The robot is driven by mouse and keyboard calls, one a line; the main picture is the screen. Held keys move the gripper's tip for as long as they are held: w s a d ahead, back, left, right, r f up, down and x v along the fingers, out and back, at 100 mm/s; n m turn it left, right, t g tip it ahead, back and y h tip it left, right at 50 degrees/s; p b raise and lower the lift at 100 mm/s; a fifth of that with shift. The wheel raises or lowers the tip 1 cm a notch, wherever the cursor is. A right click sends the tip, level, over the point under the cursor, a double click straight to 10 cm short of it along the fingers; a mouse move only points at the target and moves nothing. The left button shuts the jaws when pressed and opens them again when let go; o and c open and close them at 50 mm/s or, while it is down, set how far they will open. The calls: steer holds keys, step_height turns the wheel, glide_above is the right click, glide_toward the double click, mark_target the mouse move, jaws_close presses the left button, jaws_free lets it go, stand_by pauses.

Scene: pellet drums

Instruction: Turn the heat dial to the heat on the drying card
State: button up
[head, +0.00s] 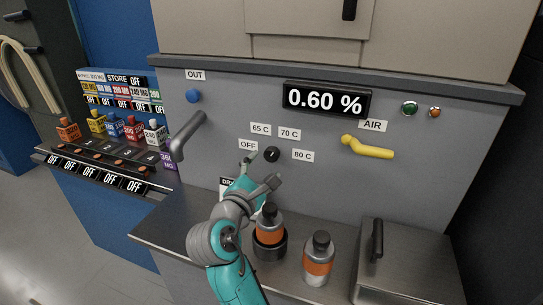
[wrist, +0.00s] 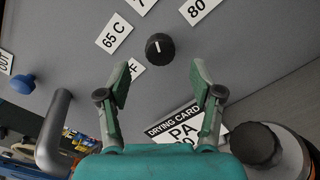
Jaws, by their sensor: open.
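The black heat dial (head: 272,155) is on the grey panel, with labels OFF (head: 248,145), 65 C (head: 261,129), 70 C (head: 289,133) and 80 C (head: 303,155) around it. In the wrist view the dial (wrist: 159,48) shows a short white mark; I cannot tell which label it points to. My gripper (head: 261,170) is open and empty. In the wrist view its fingertips (wrist: 160,72) are apart, just short of the dial, one on either side. The drying card (wrist: 185,125) is behind my right finger; "PA" shows, the line below is partly hidden.
A black-capped bottle (head: 270,228) in a dark holder and another bottle (head: 318,260) stand on the counter close to my arm. A grey lever (head: 187,135) juts out left of the dial, a yellow AIR handle (head: 367,147) right. A display (head: 325,99) reads 0.60 %.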

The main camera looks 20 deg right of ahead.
mark_target(271, 156)
steer(key=x, duration=0.6)
steer(key=shift+w+d, duration=0.15)
steer(key=shift+w, duration=0.05)
steer(key=c, duration=1.1)
